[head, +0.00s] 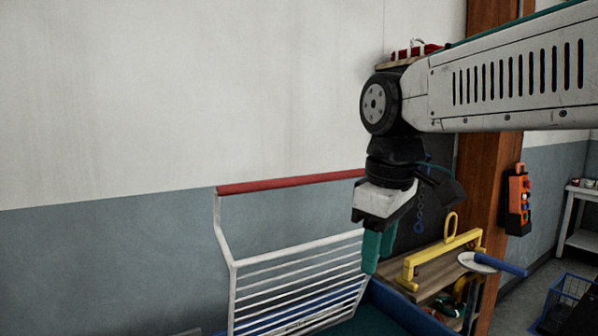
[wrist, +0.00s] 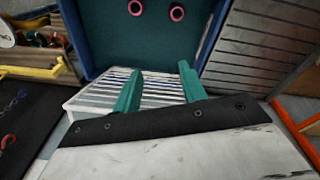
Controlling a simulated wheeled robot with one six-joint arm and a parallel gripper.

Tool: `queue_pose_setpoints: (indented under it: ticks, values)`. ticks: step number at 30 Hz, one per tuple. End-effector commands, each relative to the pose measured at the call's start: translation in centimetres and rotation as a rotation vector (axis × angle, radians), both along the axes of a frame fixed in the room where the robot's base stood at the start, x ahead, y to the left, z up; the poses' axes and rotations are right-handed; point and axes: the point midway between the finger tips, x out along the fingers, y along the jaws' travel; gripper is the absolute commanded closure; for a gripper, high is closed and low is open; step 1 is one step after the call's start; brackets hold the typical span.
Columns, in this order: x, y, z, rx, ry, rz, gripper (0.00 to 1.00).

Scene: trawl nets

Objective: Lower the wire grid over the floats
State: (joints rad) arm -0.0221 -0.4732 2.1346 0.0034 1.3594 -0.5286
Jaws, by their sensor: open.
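The white wire grid (head: 300,247) stands raised and tilted at the bin, with a red bar (head: 290,183) along its top edge. In the wrist view the grid (wrist: 88,98) lies beyond my fingers. My gripper (head: 374,250) points down at the grid's right side, with its green fingers below the red bar's height. The fingers (wrist: 158,72) are apart with nothing held between them. The blue bin (head: 398,304) is partly cut off in the head view. Two pink rings, possibly the floats (wrist: 177,12), show over its dark green floor in the wrist view.
A wooden shelf with a yellow handled frame (head: 440,258) and a blue-handled tool (head: 500,264) stands right of the bin. An orange control box (head: 519,200) hangs on the brown post. A blue wire basket (head: 565,300) is at the far right.

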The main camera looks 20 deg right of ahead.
Motion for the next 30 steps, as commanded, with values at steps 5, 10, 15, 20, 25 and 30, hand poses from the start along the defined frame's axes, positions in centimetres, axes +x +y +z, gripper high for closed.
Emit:
queue_pose_setpoints:
  ticks: [5,10,15,20,25,30]
  values:
    - [8.0,0.6,6.0,-0.036,-0.004,0.345,0.59]
    - [15.0,1.2,10.3,-0.071,-0.011,0.679,0.59]
    - [20.7,1.7,12.9,-0.105,-0.02,0.966,0.59]
    - [23.9,2.1,14.1,-0.127,-0.027,1.137,0.59]
    - [25.0,2.2,14.1,-0.134,-0.028,1.206,0.59]
    - [25.2,2.2,12.1,-0.135,-0.028,1.21,0.59]
